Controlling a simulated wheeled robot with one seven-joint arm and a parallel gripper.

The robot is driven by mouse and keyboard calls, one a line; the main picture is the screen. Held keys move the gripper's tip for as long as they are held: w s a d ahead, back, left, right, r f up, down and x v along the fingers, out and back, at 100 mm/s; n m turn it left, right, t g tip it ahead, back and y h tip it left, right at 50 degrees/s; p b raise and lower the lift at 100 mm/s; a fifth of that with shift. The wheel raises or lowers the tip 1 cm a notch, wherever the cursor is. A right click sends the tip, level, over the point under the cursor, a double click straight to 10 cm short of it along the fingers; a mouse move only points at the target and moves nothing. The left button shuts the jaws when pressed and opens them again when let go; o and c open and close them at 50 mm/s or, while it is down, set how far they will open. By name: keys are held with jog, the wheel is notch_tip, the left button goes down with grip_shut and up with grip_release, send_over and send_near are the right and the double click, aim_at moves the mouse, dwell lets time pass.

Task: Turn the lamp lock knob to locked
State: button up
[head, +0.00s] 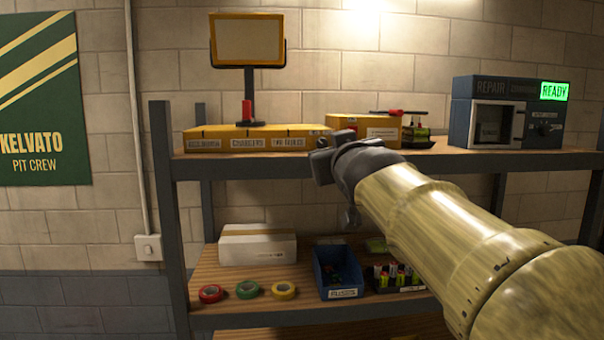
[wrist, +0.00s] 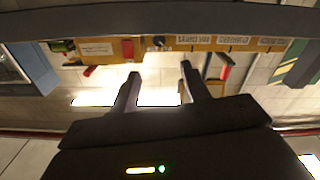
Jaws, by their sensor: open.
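The lamp (head: 247,43) has a yellow-framed panel on a dark post, standing on a long yellow labelled base (head: 260,138) on the upper shelf. A red cylindrical part (head: 247,111) sits low on the post; I cannot tell whether it is the lock knob. It seems to show in the upside-down wrist view (wrist: 225,72). A small red part (wrist: 127,49) also shows there, by the yellow box. My gripper (head: 320,163) is in front of the upper shelf's edge, right of the lamp post. In the wrist view its fingers (wrist: 160,80) are apart with nothing between them.
The lower shelf holds tape rolls (head: 247,289), a white box (head: 257,245) and a blue bin (head: 338,272).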

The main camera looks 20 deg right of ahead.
jog(key=shift+b+v, duration=2.45)
jog(key=shift+b, duration=2.85)
jog(key=shift+d+f, duration=0.1)
jog(key=w+a+f+g+y, duration=0.1)
jog(key=w+a+f+g, duration=0.1)
jog(key=f, duration=0.9)
jog(key=w+a+f+n+g+y, duration=0.1)
jog(key=w+a+f+g, duration=0.2)
jog(key=f, duration=0.8)
jog(key=w+a+f+g+y, duration=0.2)
jog(key=f, duration=0.9)
jog(key=s+a+f+g, duration=0.2)
jog(key=s+f, duration=0.3)
jog(key=f, duration=0.4)
jog(key=s+a+f+g, duration=0.1)
jog(key=s+f+g, duration=0.2)
jog(key=f, duration=0.6)
jog(key=s+a+f+g+y, duration=0.1)
jog(key=s+a+f+g, duration=0.1)
jog(key=s+f, duration=0.6)
jog(key=shift+a+f+g, duration=0.3)
jog(key=shift+f+g, duration=0.1)
jog(key=shift+f, duration=0.5)
